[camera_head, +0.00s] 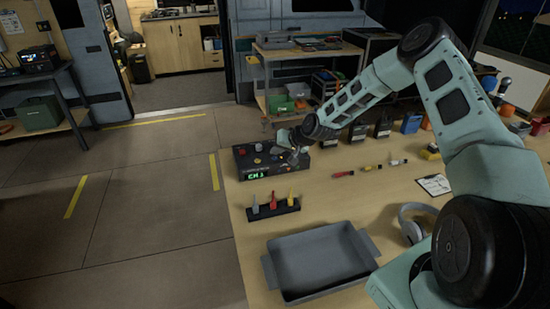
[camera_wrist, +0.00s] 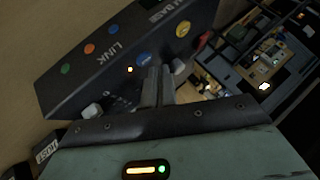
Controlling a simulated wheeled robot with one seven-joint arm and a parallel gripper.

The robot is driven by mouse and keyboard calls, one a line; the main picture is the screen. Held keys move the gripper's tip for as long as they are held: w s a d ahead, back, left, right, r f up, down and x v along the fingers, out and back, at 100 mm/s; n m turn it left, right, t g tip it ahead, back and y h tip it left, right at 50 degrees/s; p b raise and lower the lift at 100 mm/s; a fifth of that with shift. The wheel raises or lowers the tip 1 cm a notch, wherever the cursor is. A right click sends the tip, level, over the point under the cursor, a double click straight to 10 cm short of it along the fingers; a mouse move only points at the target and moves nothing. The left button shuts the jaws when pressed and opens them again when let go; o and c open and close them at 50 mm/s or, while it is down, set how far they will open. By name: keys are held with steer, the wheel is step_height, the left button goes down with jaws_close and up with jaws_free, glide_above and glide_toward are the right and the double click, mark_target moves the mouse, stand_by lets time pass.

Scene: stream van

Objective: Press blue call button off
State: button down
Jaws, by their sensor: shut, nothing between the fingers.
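A dark console (camera_head: 250,165) with a green "CH 3" display stands at the far left end of the table, and it fills the upper part of the wrist view (camera_wrist: 60,95). On its face a blue button (camera_wrist: 145,60) sits right at my fingertips, with a small lit orange light (camera_wrist: 130,69) beside it. A second blue button (camera_wrist: 113,27) is near the "LINK" lettering. I cannot read which one is labelled call. My gripper (camera_wrist: 160,73) is shut and empty, its tips close to the first blue button. I cannot tell whether they touch. The head view shows my gripper (camera_head: 289,151) over the console.
The console also carries a yellow button (camera_wrist: 183,28), an orange one (camera_wrist: 89,49), a green one (camera_wrist: 66,69) and pale knobs (camera_wrist: 92,111). A holder with small coloured tools (camera_head: 273,209), a grey tray (camera_head: 318,262) and headphones (camera_head: 413,226) are on the table.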

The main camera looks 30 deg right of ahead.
steer(key=shift+f+b, duration=0.4)
steer(key=shift+f, duration=0.2)
stand_by(0.3)
steer(key=shift+r, duration=0.65)
steer(key=shift+r, duration=0.1)
step_height(320, 180, up, 6)
steer(key=p, duration=0.3)
steer(key=shift+p, duration=0.35)
stand_by(0.3)
